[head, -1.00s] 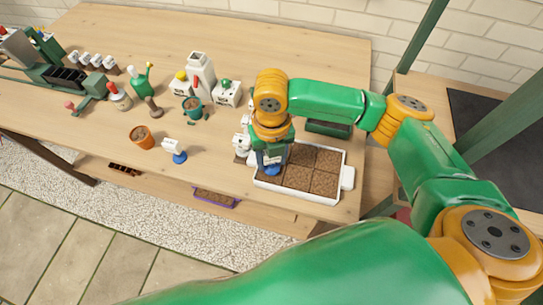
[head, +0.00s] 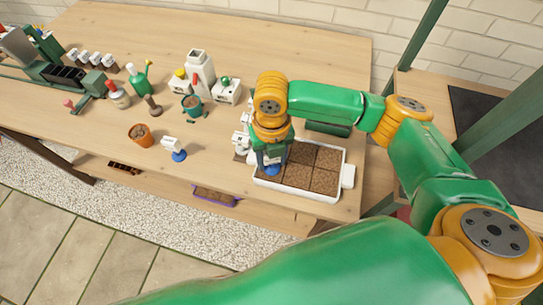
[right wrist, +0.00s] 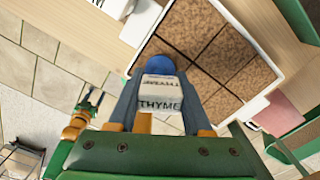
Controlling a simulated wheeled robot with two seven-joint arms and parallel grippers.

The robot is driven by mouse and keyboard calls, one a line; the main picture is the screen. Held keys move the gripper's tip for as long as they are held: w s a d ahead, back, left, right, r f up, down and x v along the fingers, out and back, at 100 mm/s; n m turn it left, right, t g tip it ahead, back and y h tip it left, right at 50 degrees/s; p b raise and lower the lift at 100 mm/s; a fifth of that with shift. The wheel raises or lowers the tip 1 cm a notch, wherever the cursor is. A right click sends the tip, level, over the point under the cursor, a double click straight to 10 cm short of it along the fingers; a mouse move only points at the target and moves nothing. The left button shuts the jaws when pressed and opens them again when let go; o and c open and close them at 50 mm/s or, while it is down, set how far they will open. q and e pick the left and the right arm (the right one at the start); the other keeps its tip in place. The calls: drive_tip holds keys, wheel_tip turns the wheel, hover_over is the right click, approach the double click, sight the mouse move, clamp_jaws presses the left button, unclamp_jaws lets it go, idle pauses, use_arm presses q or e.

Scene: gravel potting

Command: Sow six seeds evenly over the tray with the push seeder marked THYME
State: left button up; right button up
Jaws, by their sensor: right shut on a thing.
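The white tray (head: 312,194) holds dark soil in several square cells, at the right front of the table. It also shows in the right wrist view (right wrist: 143,47). My right gripper (head: 271,158) is shut on the push seeder marked THYME (right wrist: 160,96), a white block with a blue round end. The blue end (head: 272,170) is over the tray's left cells; I cannot tell whether it touches the soil. My left gripper (right wrist: 91,98) shows small in the right wrist view, its dark fingers apart and empty, away from the tray. I make out no seeds on the soil.
White items (head: 241,142) stand close behind my right gripper. A white bottle (head: 201,75), a green pot (head: 192,105) and boxes are farther back. The table's front edge is close.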

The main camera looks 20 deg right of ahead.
drive_tip(key=shift+s+f+p, duration=0.1)
drive_tip(key=shift+p, duration=0.3)
idle(0.7)
wheel_tip(320, 180, up, 3)
drive_tip(key=p, duration=0.4)
drive_tip(key=shift+r, duration=0.2)
drive_tip(key=shift+f, duration=0.15)
